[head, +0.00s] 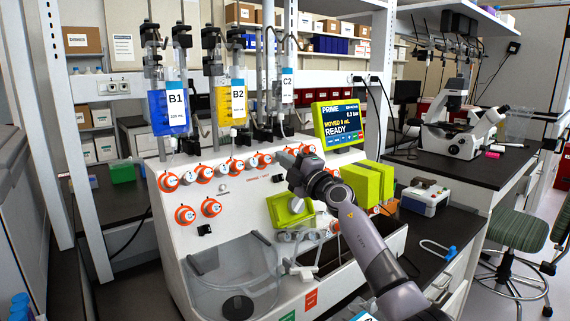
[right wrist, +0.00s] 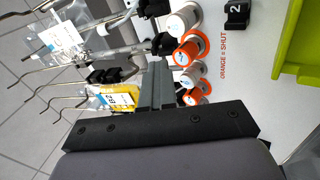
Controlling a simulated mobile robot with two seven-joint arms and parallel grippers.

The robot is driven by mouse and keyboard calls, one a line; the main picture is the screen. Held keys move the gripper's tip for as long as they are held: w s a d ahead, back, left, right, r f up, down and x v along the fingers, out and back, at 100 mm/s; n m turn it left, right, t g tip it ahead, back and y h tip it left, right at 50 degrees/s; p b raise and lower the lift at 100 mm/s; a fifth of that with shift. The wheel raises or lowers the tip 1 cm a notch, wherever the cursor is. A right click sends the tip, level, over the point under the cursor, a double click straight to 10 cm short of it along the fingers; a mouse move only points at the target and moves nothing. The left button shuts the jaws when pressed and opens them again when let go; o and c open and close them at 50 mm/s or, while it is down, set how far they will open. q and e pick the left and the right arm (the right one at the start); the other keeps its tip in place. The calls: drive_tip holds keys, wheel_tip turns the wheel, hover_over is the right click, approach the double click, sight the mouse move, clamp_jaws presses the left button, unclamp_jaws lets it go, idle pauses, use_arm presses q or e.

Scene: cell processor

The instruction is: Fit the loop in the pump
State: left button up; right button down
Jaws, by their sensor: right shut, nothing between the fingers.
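My right gripper (head: 284,156) is shut and empty, raised in front of the cell processor's row of orange-and-white valve knobs. In the right wrist view its closed fingertips (right wrist: 157,72) show close to the knobs. A lime-green frame (head: 290,209), perhaps the pump's cover, is on the machine's front below the gripper. My right arm hides part of that area, and I cannot make out the pump clearly. My left gripper is not in view.
Bags B1 (head: 174,107), B2 (head: 237,102) and C2 (head: 287,86) hang above the knobs. A screen (head: 338,124) reads PRIME, READY. Lime-green blocks (head: 368,184) and a white-and-blue box (head: 426,197) stand right of my arm. A clear bowl (head: 232,270) sits at the front.

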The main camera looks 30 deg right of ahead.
sight(269, 134)
drive_tip(key=w+d+r+m+g+h, duration=0.1)
drive_tip(key=w+d+r+m+h, duration=0.1)
drive_tip(key=r+m, duration=0.5)
drive_tip(key=shift+w+m, duration=0.6)
drive_tip(key=shift+m, duration=2.6)
drive_tip(key=shift+w, duration=0.15)
drive_tip(key=shift+w+a+f, duration=0.1)
drive_tip(key=shift+w+f, duration=0.05)
drive_tip(key=shift+w, duration=0.2)
drive_tip(key=shift+w+f, duration=0.3)
drive_tip(key=shift+w, duration=0.35)
drive_tip(key=shift+w+a+f, duration=0.1)
drive_tip(key=shift+w+f, duration=0.1)
drive_tip(key=shift+w, duration=0.35)
drive_tip(key=shift+w+f, duration=0.2)
drive_tip(key=shift+w, duration=0.3)
drive_tip(key=shift+w+a+f+b, duration=0.1)
drive_tip(key=shift+w+f+b, duration=0.15)
drive_tip(key=shift+w+b, duration=0.55)
drive_tip(key=shift+w+f+b, duration=0.25)
drive_tip(key=shift+w+b, duration=0.05)
drive_tip(key=shift+b, duration=0.35)
idle(0.5)
